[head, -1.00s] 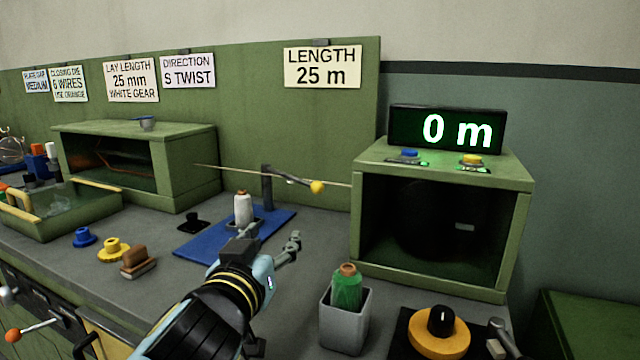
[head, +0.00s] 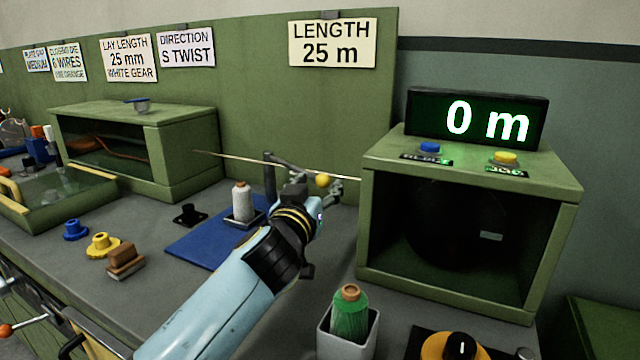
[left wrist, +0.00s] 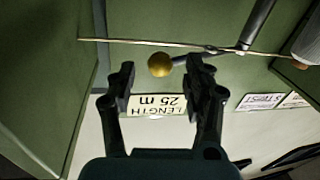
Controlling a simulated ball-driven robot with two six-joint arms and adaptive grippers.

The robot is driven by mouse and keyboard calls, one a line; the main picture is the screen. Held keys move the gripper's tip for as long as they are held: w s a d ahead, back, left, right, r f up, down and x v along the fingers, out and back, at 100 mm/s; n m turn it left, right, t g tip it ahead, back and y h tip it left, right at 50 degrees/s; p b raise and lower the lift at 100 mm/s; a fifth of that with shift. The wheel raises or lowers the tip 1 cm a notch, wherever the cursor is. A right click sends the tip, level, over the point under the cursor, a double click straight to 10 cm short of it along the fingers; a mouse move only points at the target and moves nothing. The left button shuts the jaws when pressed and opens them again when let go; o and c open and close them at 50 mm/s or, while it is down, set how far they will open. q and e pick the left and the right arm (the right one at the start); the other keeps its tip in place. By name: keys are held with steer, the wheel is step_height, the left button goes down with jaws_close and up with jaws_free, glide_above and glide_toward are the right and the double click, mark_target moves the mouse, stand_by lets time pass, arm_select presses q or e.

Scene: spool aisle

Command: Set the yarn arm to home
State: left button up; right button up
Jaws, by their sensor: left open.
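The yarn arm is a dark lever on a post (head: 270,178) with a yellow ball (head: 323,180) at its end, standing at the back of the bench. A thin rod or strand runs past it from the left housing to the right one. My left gripper (head: 335,188) is open at the ball. In the left wrist view the ball (left wrist: 160,64) sits between and just beyond the two open fingertips (left wrist: 158,80), and I see no contact. The arm's lever (left wrist: 195,58) runs off to the right there. My right gripper is not in view.
A green spool (head: 350,315) sits in a grey holder in front. The right housing (head: 565,240) carries a display reading 0 m (head: 478,120). Colored knobs and a brown block (head: 125,257) lie left.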

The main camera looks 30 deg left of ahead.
arm_select(q)
steer(key=shift+x, duration=0.8)
steer(key=shift+s, duration=0.1)
jaws_close()
